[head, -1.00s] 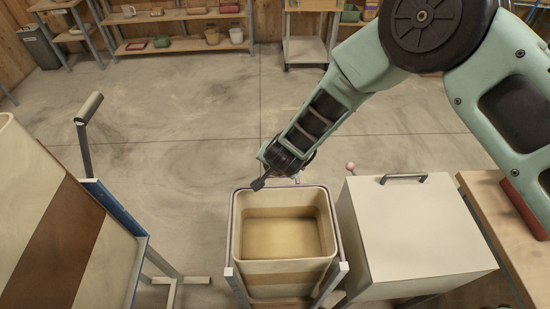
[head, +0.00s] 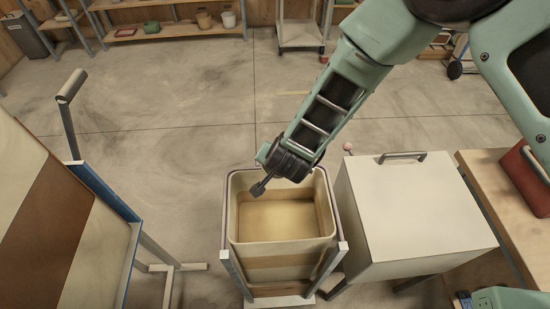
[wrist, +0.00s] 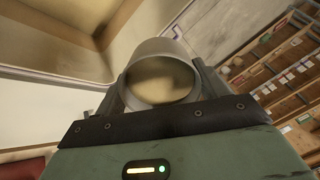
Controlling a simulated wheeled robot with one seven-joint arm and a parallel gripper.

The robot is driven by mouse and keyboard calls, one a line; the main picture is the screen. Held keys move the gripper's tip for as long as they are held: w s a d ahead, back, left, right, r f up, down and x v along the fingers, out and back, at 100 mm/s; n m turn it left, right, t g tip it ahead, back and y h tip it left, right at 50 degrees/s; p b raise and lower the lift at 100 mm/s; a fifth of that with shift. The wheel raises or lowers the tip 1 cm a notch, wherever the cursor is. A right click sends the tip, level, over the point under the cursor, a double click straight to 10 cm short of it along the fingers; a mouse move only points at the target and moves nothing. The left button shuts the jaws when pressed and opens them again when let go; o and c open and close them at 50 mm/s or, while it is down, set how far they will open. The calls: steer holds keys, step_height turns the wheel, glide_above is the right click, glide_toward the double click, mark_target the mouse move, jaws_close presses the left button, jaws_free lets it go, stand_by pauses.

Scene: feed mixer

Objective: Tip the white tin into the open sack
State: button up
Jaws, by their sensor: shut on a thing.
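The open sack (head: 280,278) is beige with a brown band and stands upright in a metal frame, its mouth wide open. A pale tan surface shows inside it. My gripper (head: 260,188) is over the back left part of the sack's mouth. In the wrist view my gripper (wrist: 160,92) is shut on the white tin (wrist: 150,50), a pale round tin between the two fingers. The tin's mouth faces the wrist camera, and a mottled tan surface shows inside. The tin cannot be made out in the head view. The sack's opening (wrist: 60,25) shows at upper left in the wrist view.
A white lidded bin (head: 415,215) with a grey handle stands close to the sack's right. A wooden bench (head: 490,185) with a red box (head: 525,180) is farther right. A large striped beige body (head: 40,220) is at the left. Shelves line the back; the floor behind the sack is clear.

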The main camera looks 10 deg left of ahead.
steer(key=shift+f+b, duration=0.15)
steer(key=shift+b, duration=0.2)
steer(key=t+b, duration=0.1)
steer(key=b, duration=0.3)
steer(key=t+y+b, duration=0.1)
steer(key=t+b, duration=0.1)
steer(key=b, duration=0.3)
steer(key=shift+s+d, duration=0.1)
steer(key=shift+s, duration=0.15)
steer(key=t+b, duration=0.1)
steer(key=b, duration=0.1)
steer(key=t+y+b, duration=0.1)
steer(key=b, duration=0.2)
steer(key=t+b, duration=0.1)
steer(key=b, duration=0.2)
steer(key=shift+s+d+f+y, duration=0.15)
steer(key=shift+s+f+y, duration=0.15)
steer(key=shift+s+y, duration=0.1)
steer(key=t+b, duration=0.1)
steer(key=b, duration=0.3)
steer(key=f+t+y+b, duration=0.1)
steer(key=t+b, duration=0.1)
steer(key=b, duration=0.3)
steer(key=shift+s+d+b, duration=0.2)
steer(key=shift+s+b, duration=0.1)
steer(key=shift+s, duration=0.1)
